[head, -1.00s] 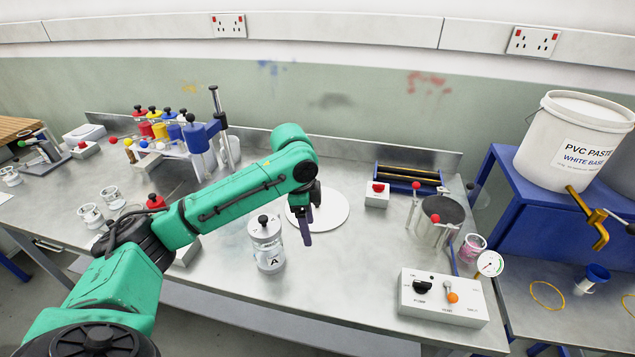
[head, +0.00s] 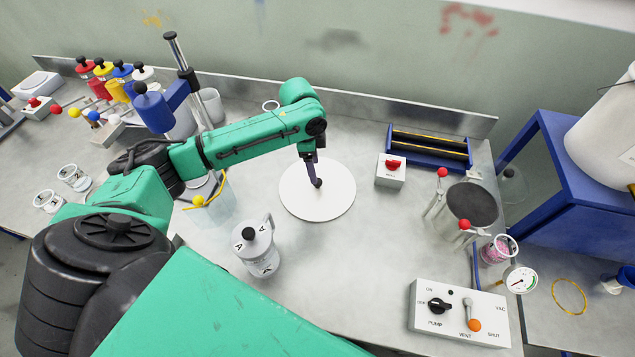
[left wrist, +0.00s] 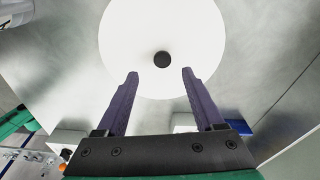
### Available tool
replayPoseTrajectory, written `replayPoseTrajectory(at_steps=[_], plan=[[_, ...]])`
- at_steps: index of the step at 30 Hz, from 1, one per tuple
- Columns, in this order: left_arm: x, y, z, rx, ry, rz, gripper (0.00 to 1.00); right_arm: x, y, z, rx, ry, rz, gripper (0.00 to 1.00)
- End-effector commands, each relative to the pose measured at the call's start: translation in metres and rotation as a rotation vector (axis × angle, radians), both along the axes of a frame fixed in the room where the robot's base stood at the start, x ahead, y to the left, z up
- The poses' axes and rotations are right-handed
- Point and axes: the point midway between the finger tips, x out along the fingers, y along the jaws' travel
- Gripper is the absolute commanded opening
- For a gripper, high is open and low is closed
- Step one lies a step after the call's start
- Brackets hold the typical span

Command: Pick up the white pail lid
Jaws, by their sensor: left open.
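The white pail lid (head: 335,198) is a flat white disc lying on the metal bench in the head view. In the left wrist view the lid (left wrist: 190,30) fills the top middle, with a small dark knob (left wrist: 162,59) at its centre. My left gripper (head: 316,182) is over the lid, pointing down, and hides part of it in the head view. In the left wrist view its two purple fingers (left wrist: 160,80) are open and apart, with the knob seen between and just beyond their tips. Nothing is held. My right gripper is not in view.
A lettered canister (head: 258,252) stands left and in front of the lid. The pump control box (head: 460,313) is at front right. Bare bench lies between.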

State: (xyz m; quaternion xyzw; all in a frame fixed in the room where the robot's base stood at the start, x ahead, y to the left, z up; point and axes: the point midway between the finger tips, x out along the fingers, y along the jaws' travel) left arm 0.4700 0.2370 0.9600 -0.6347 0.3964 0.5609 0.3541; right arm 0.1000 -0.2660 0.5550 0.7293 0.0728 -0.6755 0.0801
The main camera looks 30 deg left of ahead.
Motion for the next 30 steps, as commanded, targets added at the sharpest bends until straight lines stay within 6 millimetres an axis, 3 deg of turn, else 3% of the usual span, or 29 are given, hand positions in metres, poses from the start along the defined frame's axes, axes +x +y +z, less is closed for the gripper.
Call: replayPoseTrajectory(at_steps=[7,10,17,21,23,30], plan=[[0.001,-0.007,-0.034,0.0,0.004,0.001,0.69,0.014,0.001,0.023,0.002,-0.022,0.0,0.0],[0.003,-0.008,-0.053,0.0,0.001,0.0,0.69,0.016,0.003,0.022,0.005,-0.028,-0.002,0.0],[0.003,-0.008,-0.06,0.001,-0.002,-0.001,0.69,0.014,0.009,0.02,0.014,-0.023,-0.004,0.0],[0.003,-0.008,-0.059,0.001,-0.002,-0.001,0.2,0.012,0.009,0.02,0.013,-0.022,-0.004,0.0],[0.003,-0.008,-0.059,0.001,-0.002,-0.001,0.0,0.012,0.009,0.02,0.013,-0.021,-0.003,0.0],[0.003,-0.008,-0.059,0.001,-0.002,0.0,0.0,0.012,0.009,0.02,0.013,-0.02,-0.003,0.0]])
